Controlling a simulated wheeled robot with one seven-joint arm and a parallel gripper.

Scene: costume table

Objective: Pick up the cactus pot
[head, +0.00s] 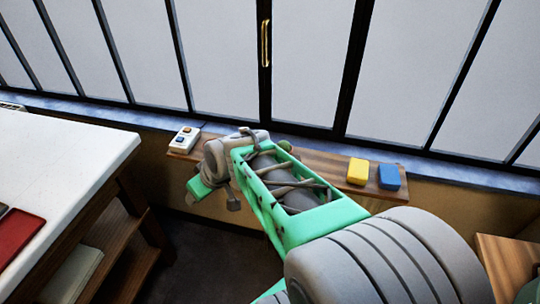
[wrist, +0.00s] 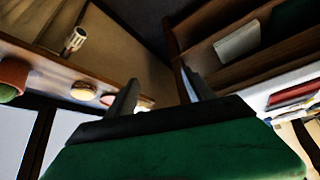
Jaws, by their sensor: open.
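The cactus pot (wrist: 13,74) shows at the left edge of the wrist view, partly cut off. It is a terracotta pot with green at its lower end, as that view is turned over. In the head view a small round green top (head: 286,146), likely the cactus, peeks out behind my arm; the pot itself is hidden there. My gripper (wrist: 158,76) is open, with two dark fingers apart and nothing between them. The pot lies well to the left of the fingers in the wrist view, not touching them.
A narrow wooden shelf (head: 327,170) under the window holds a white box with buttons (head: 184,139), a yellow block (head: 358,171) and a blue block (head: 389,177). A round tan item (wrist: 84,91) is near the pot. A white-topped table (head: 70,150) stands at left.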

